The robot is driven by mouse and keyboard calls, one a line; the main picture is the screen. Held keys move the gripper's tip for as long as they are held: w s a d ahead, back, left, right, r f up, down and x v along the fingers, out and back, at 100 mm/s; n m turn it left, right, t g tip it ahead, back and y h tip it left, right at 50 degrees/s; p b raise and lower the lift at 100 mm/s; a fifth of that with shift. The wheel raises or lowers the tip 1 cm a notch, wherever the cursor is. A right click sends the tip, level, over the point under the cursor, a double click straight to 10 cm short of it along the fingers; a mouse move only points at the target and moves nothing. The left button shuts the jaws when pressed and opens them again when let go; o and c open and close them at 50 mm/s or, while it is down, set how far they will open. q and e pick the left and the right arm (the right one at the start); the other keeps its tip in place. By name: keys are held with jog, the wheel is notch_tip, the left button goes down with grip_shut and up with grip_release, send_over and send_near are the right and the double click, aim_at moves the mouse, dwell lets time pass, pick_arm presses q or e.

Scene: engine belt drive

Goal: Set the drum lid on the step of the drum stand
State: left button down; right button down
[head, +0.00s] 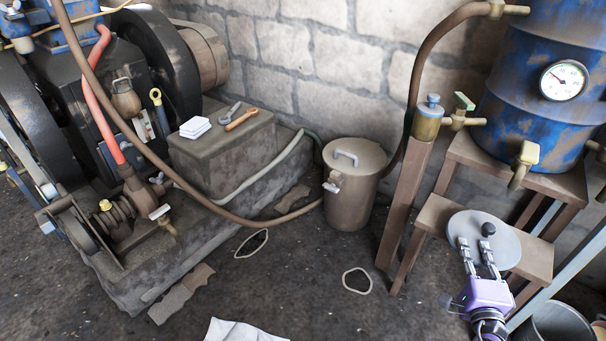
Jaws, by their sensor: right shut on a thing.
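The drum lid (506,242), a flat grey disc with a dark knob, is at the lower right. My right gripper (475,244), with a purple body, reaches up from below and is shut on the lid. Its two fingers overlap the near part of the disc; their exact contact is hard to see. The lid overlaps the brown wooden step (536,262) of the drum stand (512,172), covering its middle. I cannot tell whether it touches the step. My left gripper is out of view.
A blue drum (535,100) with a gauge (563,80) and brass taps stands on the stand. A wooden post (405,200) rises left of the step. A metal bucket (556,325) is below right. A lidded can (350,195) stands by the wall; open floor lies in front.

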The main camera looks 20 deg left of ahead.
notch_tip(320, 180, down, 3)
jog(key=shift+d+r+b, duration=0.1)
jog(key=shift+b, duration=0.4)
jog(key=c, duration=1.8)
grip_release()
jog(key=shift+s, duration=0.1)
jog(key=shift+r, duration=0.1)
